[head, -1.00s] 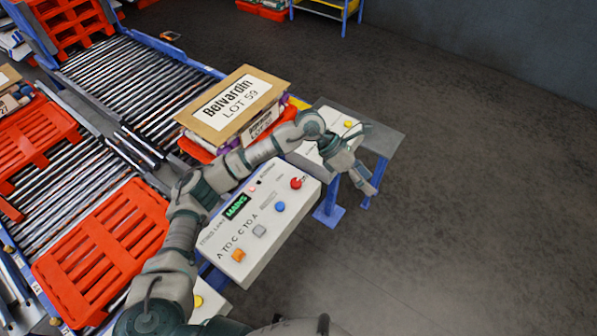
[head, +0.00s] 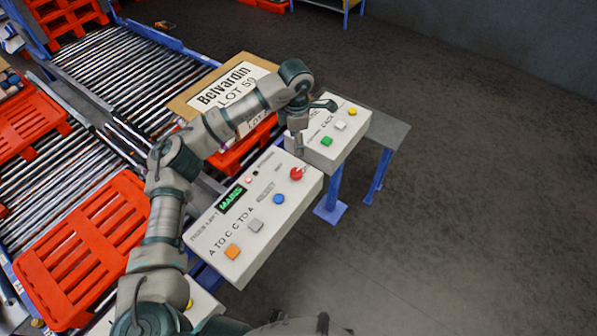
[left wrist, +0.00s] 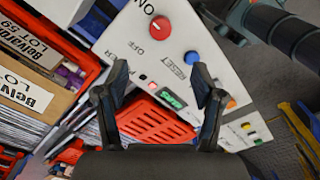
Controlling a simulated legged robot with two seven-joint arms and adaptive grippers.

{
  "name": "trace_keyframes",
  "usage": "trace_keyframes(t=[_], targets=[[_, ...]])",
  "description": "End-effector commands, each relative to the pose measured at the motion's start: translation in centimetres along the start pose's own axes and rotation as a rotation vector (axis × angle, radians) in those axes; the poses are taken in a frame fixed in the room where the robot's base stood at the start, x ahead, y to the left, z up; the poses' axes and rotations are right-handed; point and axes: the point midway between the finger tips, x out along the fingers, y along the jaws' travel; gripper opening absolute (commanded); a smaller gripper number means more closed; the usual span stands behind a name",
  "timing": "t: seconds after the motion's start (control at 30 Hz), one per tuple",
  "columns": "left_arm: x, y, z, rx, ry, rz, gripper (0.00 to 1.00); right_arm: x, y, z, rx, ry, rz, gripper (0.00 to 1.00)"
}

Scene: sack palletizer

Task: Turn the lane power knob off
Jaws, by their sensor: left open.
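The red power knob (head: 296,174) sits at the upper right end of the white control box (head: 210,254). In the left wrist view the red knob (left wrist: 160,27) lies between the words ON and OFF, and a small light mark shows on its face; I cannot tell surely which word it points to. The green display (head: 232,199) reads MAINS. My left gripper (head: 315,130) is above and just beyond the knob, near the gap to the second box. Its fingers (left wrist: 161,88) are spread, empty and apart from the knob. My right gripper is not in view.
Blue (head: 279,199), grey (head: 255,225) and orange (head: 232,251) buttons sit close to the knob. A second white box (head: 338,146) carries green, white and yellow buttons. The labelled carton (head: 196,95) stands left of my gripper. Open floor lies right.

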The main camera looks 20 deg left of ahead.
Motion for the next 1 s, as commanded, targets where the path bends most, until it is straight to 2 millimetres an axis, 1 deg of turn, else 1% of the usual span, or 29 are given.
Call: trace_keyframes(t=[0.03, 0.3, 0.5, 0.6, 0.7, 0.83, 1.0], targets=[[1.2, -0.1, -0.1, 0.0, 0.003, -0.005, 0.68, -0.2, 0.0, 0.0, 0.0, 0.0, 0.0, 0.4], [7.7, -0.3, 0.4, 0.001, 0.007, -0.003, 0.68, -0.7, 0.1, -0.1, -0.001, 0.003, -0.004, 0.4], [11.7, -0.5, 0.7, 0.002, 0.007, -0.001, 0.68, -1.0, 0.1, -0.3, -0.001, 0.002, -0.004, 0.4], [13.1, -0.4, 0.5, 0.001, 0.006, 0.0, 0.68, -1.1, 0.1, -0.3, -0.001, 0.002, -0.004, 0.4], [13.9, -0.2, 0.3, 0.0, 0.003, -0.001, 0.68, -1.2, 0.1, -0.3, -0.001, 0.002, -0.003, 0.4], [14.4, -0.2, 0.2, 0.0, 0.002, -0.001, 0.68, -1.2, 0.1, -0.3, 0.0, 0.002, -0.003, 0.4], [14.5, -0.1, 0.1, 0.001, 0.001, -0.001, 0.68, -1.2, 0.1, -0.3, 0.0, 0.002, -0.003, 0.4]])
